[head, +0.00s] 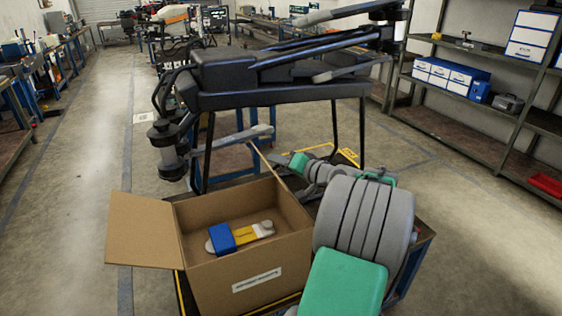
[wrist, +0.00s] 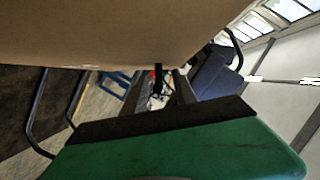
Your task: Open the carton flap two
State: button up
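An open cardboard carton (head: 235,285) stands on a low stand in the head view. One flap (head: 145,230) is folded out to the left. Another flap (head: 268,166) stands up at the back right, seen almost edge-on. The flaps' numbers cannot be read. My gripper (head: 298,163), partly hidden by my arm, is just right of that upright flap. In the wrist view, a plain cardboard surface (wrist: 110,30) fills the top, close above a green gripper part with a dark edge (wrist: 165,125). Contact, the finger gap and any hold cannot be told.
A blue and yellow device (head: 238,235) lies inside the carton. A large dark drone (head: 270,75) stands behind it, with its legs and arms close to the carton. Shelves (head: 490,90) line the right wall. The floor at left is clear.

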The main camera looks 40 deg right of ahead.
jog(key=shift+c, duration=0.5)
grip_shut()
dwell(0.8)
